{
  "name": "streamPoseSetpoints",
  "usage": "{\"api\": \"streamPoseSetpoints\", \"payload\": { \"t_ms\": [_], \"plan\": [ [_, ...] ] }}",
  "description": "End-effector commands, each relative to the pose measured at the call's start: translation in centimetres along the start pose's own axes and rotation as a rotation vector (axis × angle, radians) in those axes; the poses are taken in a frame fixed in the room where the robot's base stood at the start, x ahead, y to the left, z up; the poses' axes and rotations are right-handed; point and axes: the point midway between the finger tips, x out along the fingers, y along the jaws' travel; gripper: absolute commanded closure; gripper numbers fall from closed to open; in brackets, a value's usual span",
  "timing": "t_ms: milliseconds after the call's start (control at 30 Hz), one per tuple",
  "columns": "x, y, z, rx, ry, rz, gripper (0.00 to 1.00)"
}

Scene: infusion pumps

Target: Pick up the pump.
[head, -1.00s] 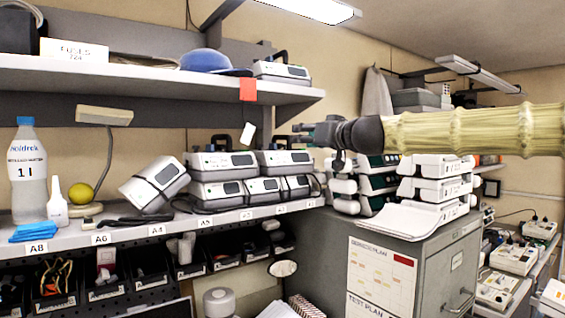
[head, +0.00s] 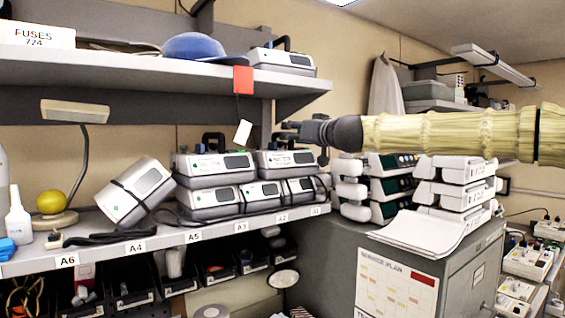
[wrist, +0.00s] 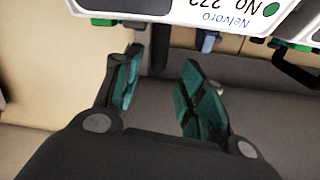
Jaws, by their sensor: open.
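Several grey-and-white pumps stand stacked on the lower shelf, with a left top pump (head: 213,166) and a right top pump (head: 287,161). Another pump (head: 135,192) leans tilted at their left, with a dark strap or cord around it. One more pump (head: 282,62) sits on the upper shelf. My gripper (head: 288,130) is in front of the shelf gap, pointing left, apart from the stack in the picture. In the wrist view my gripper (wrist: 158,85) is open and empty. A white pump face (wrist: 235,12) with "No 272" lies beyond the fingertips, cut off by the frame; which pump it is, I cannot tell.
The upper shelf (head: 150,75) overhangs the lower one, with a red tag (head: 243,80) and a white tag (head: 243,132) hanging there. A grey cabinet (head: 465,270) bearing stacked devices (head: 455,182) stands at right, under my arm.

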Motion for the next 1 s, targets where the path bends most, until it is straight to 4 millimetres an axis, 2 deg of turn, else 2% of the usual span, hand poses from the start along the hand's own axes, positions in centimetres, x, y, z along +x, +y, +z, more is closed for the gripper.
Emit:
{"api": "streamPoseSetpoints", "payload": {
  "t_ms": [267, 700, 1000],
  "plan": [
    [1.1, 0.1, -0.1, 0.002, 0.000, 0.002, 0.59],
    [5.1, 0.3, 0.3, 0.002, -0.001, 0.001, 0.59],
    [5.5, 0.4, 0.4, 0.001, -0.001, 0.001, 0.59]
  ]
}}
